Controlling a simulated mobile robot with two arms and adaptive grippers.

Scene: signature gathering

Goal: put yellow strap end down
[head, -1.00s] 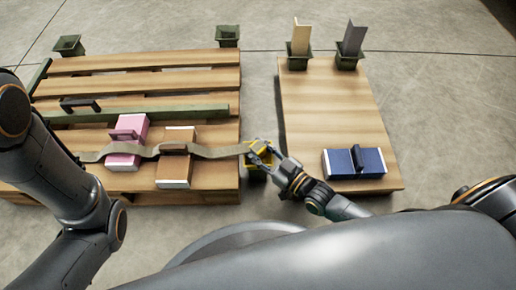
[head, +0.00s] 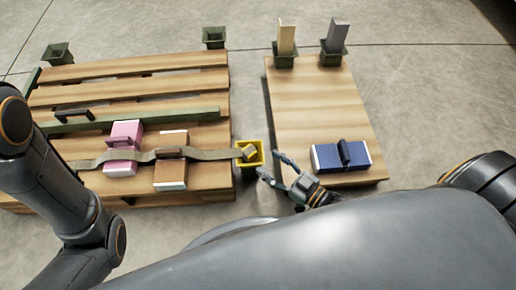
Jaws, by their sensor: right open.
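The olive strap (head: 212,155) runs across the pallet, over the pink book (head: 124,138) and the brown book (head: 171,143). Its right end, a small yellowish block (head: 249,152), rests tilted at the yellow square bin (head: 241,166) beside the pallet's right edge. I cannot tell how deep in the bin it sits. My right gripper (head: 269,165) is open and empty, just right of the bin and apart from the strap end. My left arm crosses the left edge and hides part of the strap; its gripper does not show.
A wooden board (head: 315,115) on the right bears a blue book (head: 341,157). Green bins (head: 285,58) with upright slabs stand behind it. More green bins (head: 214,38) stand behind the slatted pallet (head: 140,74).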

